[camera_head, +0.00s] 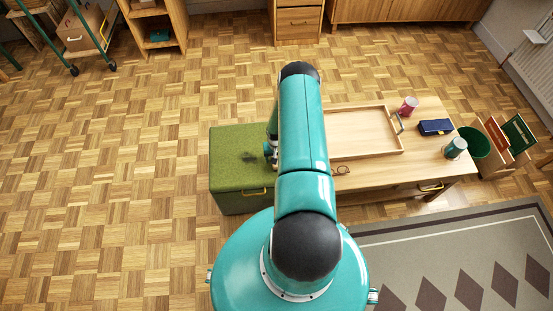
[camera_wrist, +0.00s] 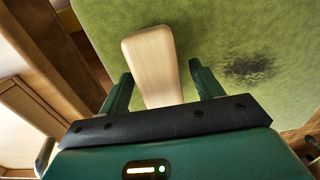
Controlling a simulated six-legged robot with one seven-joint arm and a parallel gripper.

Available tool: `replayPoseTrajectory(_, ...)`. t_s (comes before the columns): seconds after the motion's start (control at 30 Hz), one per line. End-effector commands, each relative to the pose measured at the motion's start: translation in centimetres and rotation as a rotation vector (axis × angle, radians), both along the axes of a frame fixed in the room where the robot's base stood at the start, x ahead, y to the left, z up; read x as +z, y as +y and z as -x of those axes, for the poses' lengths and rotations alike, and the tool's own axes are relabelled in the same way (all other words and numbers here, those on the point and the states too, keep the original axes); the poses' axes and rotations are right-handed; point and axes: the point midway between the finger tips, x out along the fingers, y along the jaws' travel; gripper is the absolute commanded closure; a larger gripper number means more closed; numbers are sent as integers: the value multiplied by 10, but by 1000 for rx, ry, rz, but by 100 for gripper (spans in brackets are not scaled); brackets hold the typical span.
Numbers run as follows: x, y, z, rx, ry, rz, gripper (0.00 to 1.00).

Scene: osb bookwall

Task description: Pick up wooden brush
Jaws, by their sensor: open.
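The wooden brush (camera_wrist: 153,62) shows in the wrist view as a pale wooden piece with a rounded end, over the green top of the box seat (camera_wrist: 215,30). My gripper (camera_wrist: 160,72) is open, with one green finger on each side of the brush and gaps between. The brush's near end is hidden behind the gripper body. I cannot tell how far the fingers are above the seat. In the head view, my gripper (camera_head: 270,153) is mostly hidden by my arm at the right side of the green box seat (camera_head: 228,160), and the brush is not visible.
A dark patch (camera_wrist: 248,67) marks the seat top. Right of the seat stands a low wooden table (camera_head: 385,175) with a tray (camera_head: 365,151), a pink cup (camera_head: 408,106), a blue case (camera_head: 435,127) and a teal cup (camera_head: 455,148). The floor on the left is clear.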

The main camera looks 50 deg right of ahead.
Motion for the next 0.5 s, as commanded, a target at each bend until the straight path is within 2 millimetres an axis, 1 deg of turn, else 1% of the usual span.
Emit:
replayPoseTrajectory(0.03, -5, 0, 0, -1, 0, 0, 35)
replayPoseTrajectory(0.1, -9, 0, 0, 0, 0, 0, 35)
replayPoseTrajectory(0.3, -9, 0, 0, 0, 0, 0, 35)
replayPoseTrajectory(0.33, -9, 0, 0, 0, 0, 0, 36)
replayPoseTrajectory(0.47, -9, 0, 0, 0, 0, 0, 62)
replayPoseTrajectory(0.5, -9, 0, 0, 0, 0, 0, 70)
